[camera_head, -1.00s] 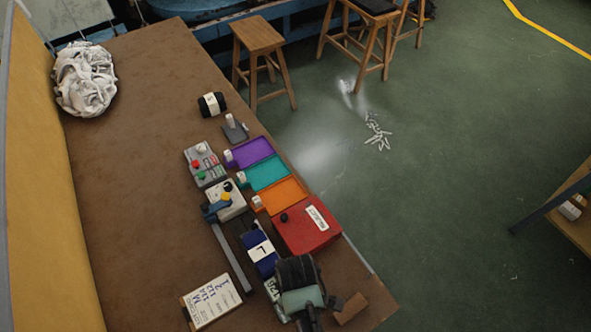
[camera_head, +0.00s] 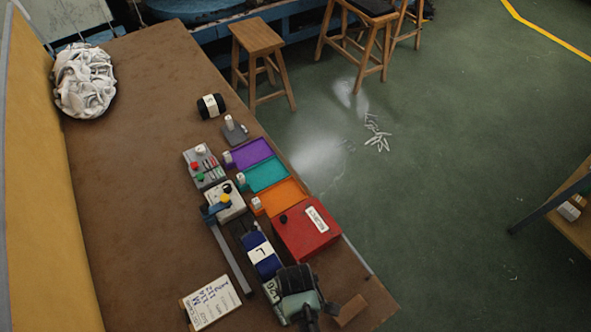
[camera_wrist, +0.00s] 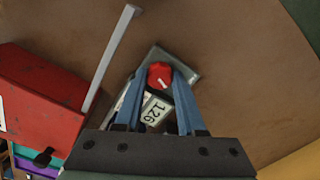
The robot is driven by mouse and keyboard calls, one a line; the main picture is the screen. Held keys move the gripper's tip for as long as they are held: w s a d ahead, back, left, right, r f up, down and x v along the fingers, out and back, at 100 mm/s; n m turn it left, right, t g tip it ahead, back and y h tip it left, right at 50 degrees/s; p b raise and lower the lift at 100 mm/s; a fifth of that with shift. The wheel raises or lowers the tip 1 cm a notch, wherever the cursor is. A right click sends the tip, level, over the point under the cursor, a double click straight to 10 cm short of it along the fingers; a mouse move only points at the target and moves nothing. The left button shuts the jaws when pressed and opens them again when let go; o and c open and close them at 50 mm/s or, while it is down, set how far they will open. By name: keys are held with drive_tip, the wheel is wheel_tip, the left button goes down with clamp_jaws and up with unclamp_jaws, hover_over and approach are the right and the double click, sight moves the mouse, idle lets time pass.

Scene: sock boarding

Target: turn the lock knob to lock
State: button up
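The lock knob is a red round knob (camera_wrist: 160,74) with a pale mark on its top, seen in the wrist view on a grey plate. My gripper (camera_wrist: 161,80) has its two blue fingers on either side of the knob, and the knob fills the gap between their tips. A white label reading 126 (camera_wrist: 155,111) lies just behind the knob, partly covered by the fingers. In the head view my gripper and wrist (camera_head: 298,285) stand over the greenish-grey fixture (camera_head: 272,291) at the bench's near end, and hide the knob.
A red box (camera_head: 305,238) stands close by, also in the wrist view (camera_wrist: 38,95). A long grey bar (camera_head: 231,258) and a white card (camera_head: 211,303) lie left of the fixture. A brown block (camera_head: 351,309) sits right. Orange, teal and purple trays lie farther back.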

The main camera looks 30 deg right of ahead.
clamp_jaws()
drive_tip(key=shift+r+m+p, duration=0.1)
drive_tip(key=shift+m+p, duration=0.3)
drive_tip(key=shift+m, duration=0.5)
drive_tip(key=m, duration=0.3)
drive_tip(key=shift+p, duration=0.3)
drive_tip(key=o, duration=0.7)
unclamp_jaws()
drive_tip(key=shift+o, duration=0.2)
wheel_tip(320, 180, up, 13)
